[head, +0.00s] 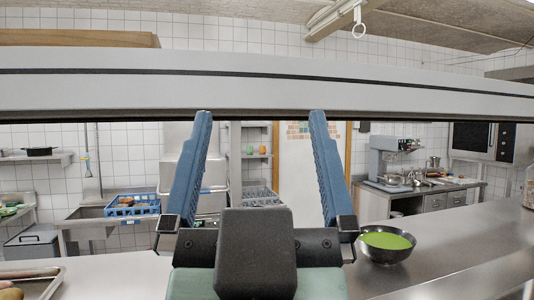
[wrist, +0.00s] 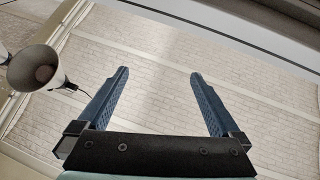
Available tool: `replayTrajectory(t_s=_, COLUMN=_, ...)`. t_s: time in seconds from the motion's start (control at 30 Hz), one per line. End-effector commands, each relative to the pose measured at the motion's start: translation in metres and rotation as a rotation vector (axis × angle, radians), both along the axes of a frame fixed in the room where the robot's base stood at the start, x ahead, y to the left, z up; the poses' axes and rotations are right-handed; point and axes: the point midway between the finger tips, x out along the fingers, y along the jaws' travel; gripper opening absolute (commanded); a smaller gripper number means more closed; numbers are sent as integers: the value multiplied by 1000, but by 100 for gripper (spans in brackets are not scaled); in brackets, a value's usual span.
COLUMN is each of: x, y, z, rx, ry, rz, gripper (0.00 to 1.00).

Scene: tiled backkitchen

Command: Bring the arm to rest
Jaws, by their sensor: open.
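My gripper (head: 260,130) is in the middle of the head view, its two blue ridged fingers pointing up and standing wide apart. Nothing is between the fingers. My gripper (wrist: 158,85) also shows open and empty in the wrist view, against a pale brick-patterned surface.
The grey beam (head: 300,88) crosses the whole head view. A steel counter (head: 450,240) runs below, with a bowl of green content (head: 388,254) right of my gripper and a tray (head: 45,284) at lower left. A lamp-like cone (wrist: 38,68) shows in the wrist view.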

Motion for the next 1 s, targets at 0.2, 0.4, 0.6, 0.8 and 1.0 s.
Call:
replayTrajectory(t_s=0.2, x=-23, y=-6, z=24, rx=1, ry=-104, rz=-16, gripper=100)
replayTrajectory(t_s=0.4, x=-22, y=-6, z=23, rx=0, ry=-100, rz=-15, gripper=100)
replayTrajectory(t_s=0.6, x=-22, y=-5, z=-1, rx=1, ry=-98, rz=-12, gripper=100)
replayTrajectory(t_s=0.8, x=-21, y=-4, z=-38, rx=2, ry=-97, rz=-5, gripper=100)
replayTrajectory(t_s=1.0, x=-21, y=-4, z=-40, rx=2, ry=-97, rz=-4, gripper=100)
